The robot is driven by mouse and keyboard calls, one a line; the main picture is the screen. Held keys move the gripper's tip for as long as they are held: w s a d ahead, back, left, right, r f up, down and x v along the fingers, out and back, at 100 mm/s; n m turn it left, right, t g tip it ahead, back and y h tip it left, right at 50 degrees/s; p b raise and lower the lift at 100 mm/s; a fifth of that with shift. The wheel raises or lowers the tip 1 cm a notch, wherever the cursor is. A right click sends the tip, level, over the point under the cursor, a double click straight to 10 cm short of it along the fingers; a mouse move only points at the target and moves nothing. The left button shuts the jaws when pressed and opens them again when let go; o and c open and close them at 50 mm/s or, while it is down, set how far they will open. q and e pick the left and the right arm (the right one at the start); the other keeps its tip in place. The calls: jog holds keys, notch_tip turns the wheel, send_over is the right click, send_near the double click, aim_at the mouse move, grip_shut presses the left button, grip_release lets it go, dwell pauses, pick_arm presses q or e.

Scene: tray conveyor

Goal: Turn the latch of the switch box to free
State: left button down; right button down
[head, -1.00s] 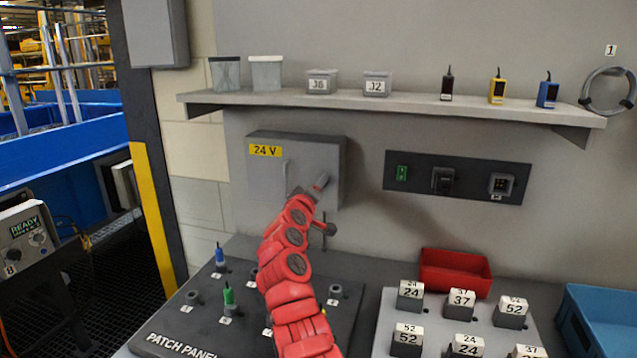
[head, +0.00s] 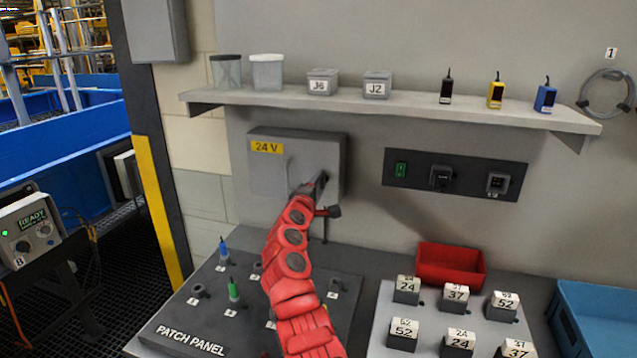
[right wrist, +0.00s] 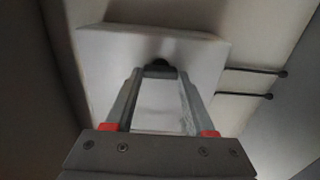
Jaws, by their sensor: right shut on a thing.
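The switch box (head: 268,180) is a grey wall box with a yellow 24 V label, left of centre in the head view. Its pale front also shows in the right wrist view (right wrist: 110,50). My right gripper (head: 322,180) is at the right part of the box's front. In the right wrist view, my right gripper (right wrist: 158,72) is shut on the latch (right wrist: 158,64), a small dark part between the fingertips. In the head view my gripper hides most of the latch, so its angle is hard to tell. My left gripper is not in view.
A shelf (head: 400,108) with jars, small boxes and plugs runs above the box. A dark panel (head: 455,176) with a green switch is to the right. Below are the patch panel (head: 190,325), a red bin (head: 450,265) and a blue bin (head: 600,315).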

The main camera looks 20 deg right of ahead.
dwell(0.4)
jog(key=shift+c, duration=1.2)
grip_release()
jog(key=shift+s, duration=0.1)
jog(key=b+v, duration=0.2)
jog(key=v, duration=1.5)
jog(key=shift+a, duration=0.2)
jog(key=shift+s+f, duration=0.1)
